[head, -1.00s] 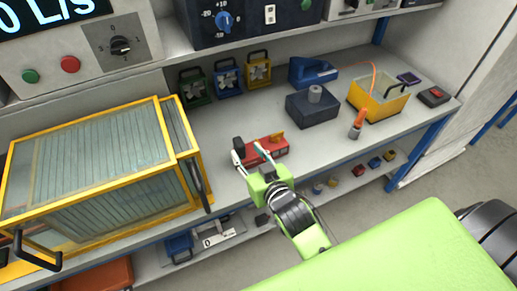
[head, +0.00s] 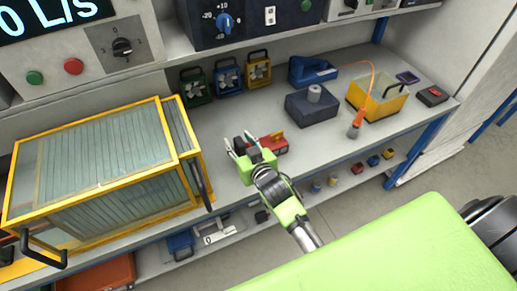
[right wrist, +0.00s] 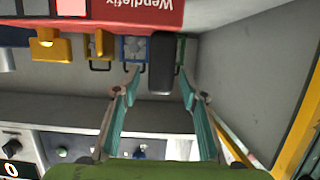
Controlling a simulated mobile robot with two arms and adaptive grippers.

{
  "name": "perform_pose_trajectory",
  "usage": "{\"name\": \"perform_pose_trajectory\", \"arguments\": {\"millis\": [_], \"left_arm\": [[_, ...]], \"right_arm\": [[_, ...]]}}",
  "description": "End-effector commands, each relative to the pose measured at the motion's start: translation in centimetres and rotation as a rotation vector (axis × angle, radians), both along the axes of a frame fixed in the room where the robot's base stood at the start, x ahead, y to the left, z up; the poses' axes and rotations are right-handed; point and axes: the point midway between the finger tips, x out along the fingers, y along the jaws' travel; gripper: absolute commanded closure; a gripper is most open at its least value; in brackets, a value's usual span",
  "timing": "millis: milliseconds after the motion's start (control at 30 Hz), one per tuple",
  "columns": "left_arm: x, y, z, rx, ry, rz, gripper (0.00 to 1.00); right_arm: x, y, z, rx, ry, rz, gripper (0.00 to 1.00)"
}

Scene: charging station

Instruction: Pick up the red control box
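The red control box (head: 279,148) lies on the grey workbench shelf, with a yellow part on top and a black round end piece at its left. In the right wrist view the red box (right wrist: 130,12) shows upside down at the top edge, with white lettering. My right gripper (head: 239,143) is at the left end of the box. It is open (right wrist: 159,80), with its two fingers on either side of the black end piece (right wrist: 161,65). A gap shows between the piece and each finger. My left gripper is not in view.
A yellow-framed glass case (head: 100,165) stands left of the gripper. Behind are small green, blue and yellow fan units (head: 228,78). To the right are a dark blue block (head: 312,108) and a yellow bin (head: 379,101).

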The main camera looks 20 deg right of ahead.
Motion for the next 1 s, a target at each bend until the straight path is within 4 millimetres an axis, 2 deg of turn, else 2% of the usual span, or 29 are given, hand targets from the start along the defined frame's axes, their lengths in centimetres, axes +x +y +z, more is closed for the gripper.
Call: {"name": "perform_pose_trajectory", "arguments": {"millis": [100,200,267,767,933,1000], "left_arm": [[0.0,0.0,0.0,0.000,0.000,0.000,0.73],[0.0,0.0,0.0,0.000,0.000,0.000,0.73],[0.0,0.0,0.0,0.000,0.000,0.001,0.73],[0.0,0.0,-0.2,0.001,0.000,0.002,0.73],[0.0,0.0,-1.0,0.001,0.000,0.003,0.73],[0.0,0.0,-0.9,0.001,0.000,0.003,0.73]], "right_arm": [[0.0,0.0,0.0,0.000,0.000,0.000,0.61],[0.0,0.0,0.0,0.000,0.000,0.000,0.87],[0.0,0.0,0.0,0.000,0.000,0.000,1.00],[0.0,0.0,0.9,0.000,-0.006,0.001,1.00],[0.1,0.0,3.0,0.001,-0.010,0.001,1.00],[-0.7,-0.5,4.3,-0.002,-0.007,0.000,1.00]]}}
